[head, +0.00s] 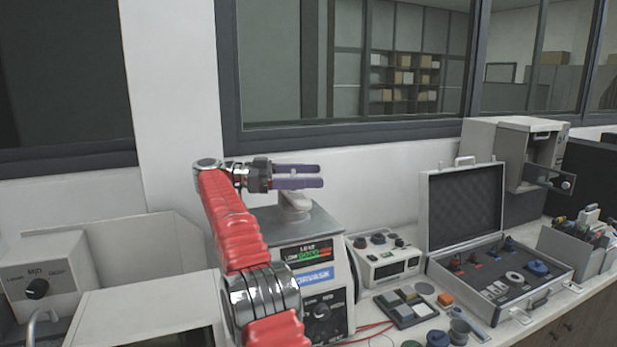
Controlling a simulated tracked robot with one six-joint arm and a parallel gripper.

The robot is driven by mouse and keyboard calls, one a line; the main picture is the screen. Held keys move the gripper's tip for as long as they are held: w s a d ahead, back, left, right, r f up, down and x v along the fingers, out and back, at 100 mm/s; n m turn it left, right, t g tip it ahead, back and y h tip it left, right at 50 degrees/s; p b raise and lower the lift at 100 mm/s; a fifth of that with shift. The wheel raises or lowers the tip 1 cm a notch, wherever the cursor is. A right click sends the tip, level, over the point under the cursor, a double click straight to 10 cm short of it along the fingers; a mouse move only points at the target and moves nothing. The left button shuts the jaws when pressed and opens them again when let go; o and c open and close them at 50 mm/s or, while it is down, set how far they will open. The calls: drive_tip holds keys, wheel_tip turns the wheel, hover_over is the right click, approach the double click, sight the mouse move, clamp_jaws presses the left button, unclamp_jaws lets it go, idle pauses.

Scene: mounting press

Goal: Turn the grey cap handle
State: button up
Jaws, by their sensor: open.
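The grey cap handle (295,206) shows as a light grey piece on top of the press (318,255), a grey box with a coloured load label and a black dial on its front. My gripper (322,177) has two purple fingers pointing right, open with a narrow gap and nothing seen between them. It is level in the picture just above the cap handle. The fingers overlap the handle's upper end, so I cannot tell whether they touch it. My red arm hides the left part of the press.
An open silver case (505,283) with several parts stands at the right. A small control box (386,258) and a tray of coloured squares (405,309) lie between. A beige machine with a dial (37,288) is at the left. A wall and window stand behind.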

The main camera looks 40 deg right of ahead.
drive_tip(key=shift+w+d+n+t+h, duration=0.15)
drive_tip(key=shift+n+t+h, duration=0.3)
drive_tip(key=shift+t, duration=0.25)
drive_tip(key=shift+w+n+t+h, duration=0.1)
drive_tip(key=shift+n+t+h, duration=0.25)
drive_tip(key=shift+n+t, duration=0.3)
